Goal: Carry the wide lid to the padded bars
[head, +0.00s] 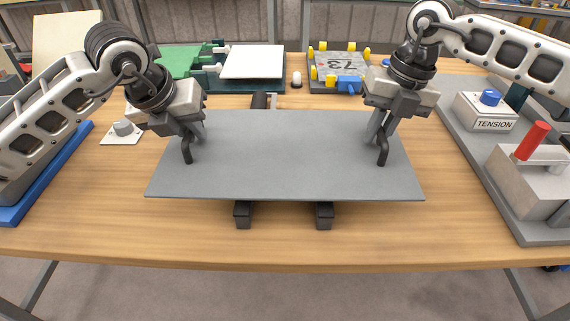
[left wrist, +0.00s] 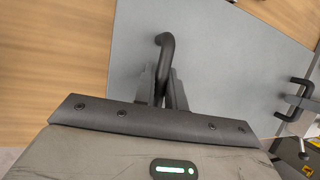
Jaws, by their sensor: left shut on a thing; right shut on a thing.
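The wide lid (head: 283,160) is a flat grey sheet with a black handle near each end. It lies level in the middle of the head view, over two dark padded bars (head: 243,215) whose front ends show below its near edge. I cannot tell if it touches the bars. My left gripper (head: 187,143) is shut on the lid's left handle; the left wrist view shows the fingers around that handle (left wrist: 165,45). My right gripper (head: 380,135) is shut on the right handle (head: 382,152). Most of the bars are hidden under the lid.
Behind the lid stand a green fixture with a white plate (head: 252,62) and a grey block marked 73 (head: 342,66). A box marked TENSION (head: 487,112) and a red-handled device (head: 530,142) stand on the right. The table's front strip (head: 120,235) is clear.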

